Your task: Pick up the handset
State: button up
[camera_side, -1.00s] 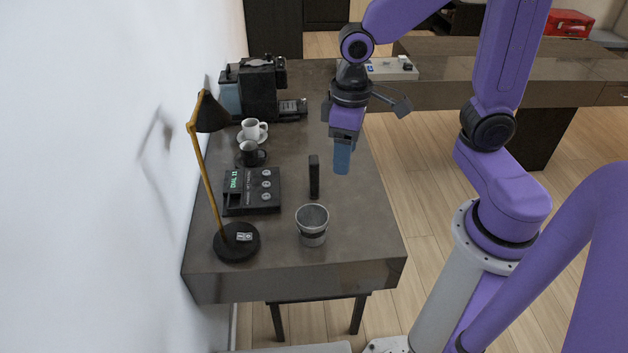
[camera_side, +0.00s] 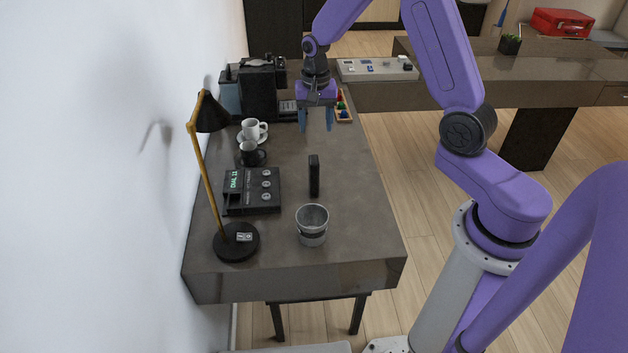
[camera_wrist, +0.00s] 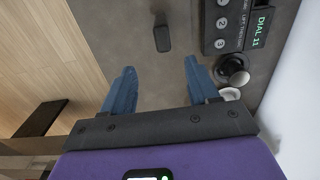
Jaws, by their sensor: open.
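In the wrist view the handset (camera_wrist: 162,38) shows ahead of the fingertips, near the top edge, and the phone base (camera_wrist: 228,27) is at upper right. My gripper (camera_side: 316,128) is open and empty, above the back part of the vanity, behind the handset and apart from it. Its two blue fingers are spread wide in the wrist view (camera_wrist: 157,72).
A metal cup (camera_side: 312,226) stands in front of the handset. A tray of small items (camera_side: 344,106) lies at the back right.

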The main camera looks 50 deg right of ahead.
aim_at(316, 159)
notch_tip(316, 159, down, 12)
jog(key=shift+f, duration=0.1)
jog(key=shift+w+a+f, duration=0.15)
jog(key=shift+f, duration=2.45)
jog(key=shift+c, duration=0.3)
grip_shut()
jog(key=shift+r, duration=0.2)
